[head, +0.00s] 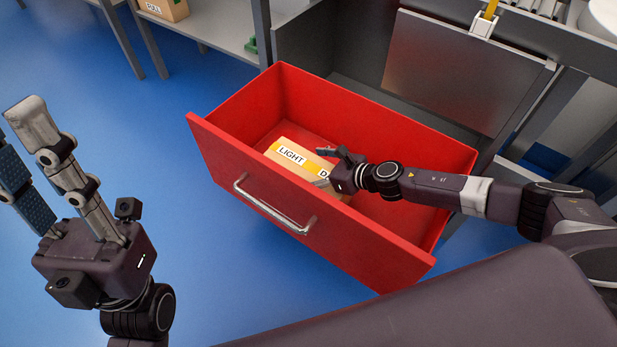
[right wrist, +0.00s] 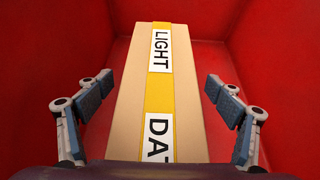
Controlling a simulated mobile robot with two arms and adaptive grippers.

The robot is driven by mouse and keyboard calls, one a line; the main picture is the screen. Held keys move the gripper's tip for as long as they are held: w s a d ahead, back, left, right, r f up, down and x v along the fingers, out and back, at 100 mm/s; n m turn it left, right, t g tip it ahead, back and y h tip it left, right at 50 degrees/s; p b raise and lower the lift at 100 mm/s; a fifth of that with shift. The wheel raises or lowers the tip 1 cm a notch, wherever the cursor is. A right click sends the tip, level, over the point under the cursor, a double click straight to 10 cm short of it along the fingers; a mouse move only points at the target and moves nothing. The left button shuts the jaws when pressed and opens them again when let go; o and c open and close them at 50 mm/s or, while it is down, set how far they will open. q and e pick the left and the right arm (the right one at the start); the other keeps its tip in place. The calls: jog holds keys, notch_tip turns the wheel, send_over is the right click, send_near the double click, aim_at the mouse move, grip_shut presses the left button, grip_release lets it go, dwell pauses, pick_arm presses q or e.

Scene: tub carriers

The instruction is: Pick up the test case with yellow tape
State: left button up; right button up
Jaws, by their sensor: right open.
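The test case (head: 283,146) is a tan box with yellow tape and white labels, one reading "LIGHT" and one partly hidden starting "DA". It lies in the open red drawer (head: 345,252). In the right wrist view the case (right wrist: 134,88) stretches away between my open fingers, with a gap on each side. My right gripper (head: 322,167) is inside the drawer over the case's near right part and hides some of it; its fingers also show in the right wrist view (right wrist: 160,105). My left gripper (head: 25,150) is raised at the left, fingers apart and empty, away from the drawer.
The drawer's silver handle (head: 272,208) faces the front left. A grey shelf (head: 215,28) at the back holds a box marked "FULL" (head: 163,9) and a green item (head: 251,45). A grey metal panel (head: 465,70) stands behind the drawer. Blue floor lies clear to the left.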

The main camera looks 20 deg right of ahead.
jog(key=c, duration=2)
jog(key=shift+w+r, duration=0.1)
jog(key=shift+r, duration=0.05)
jog(key=shift+c, duration=0.9)
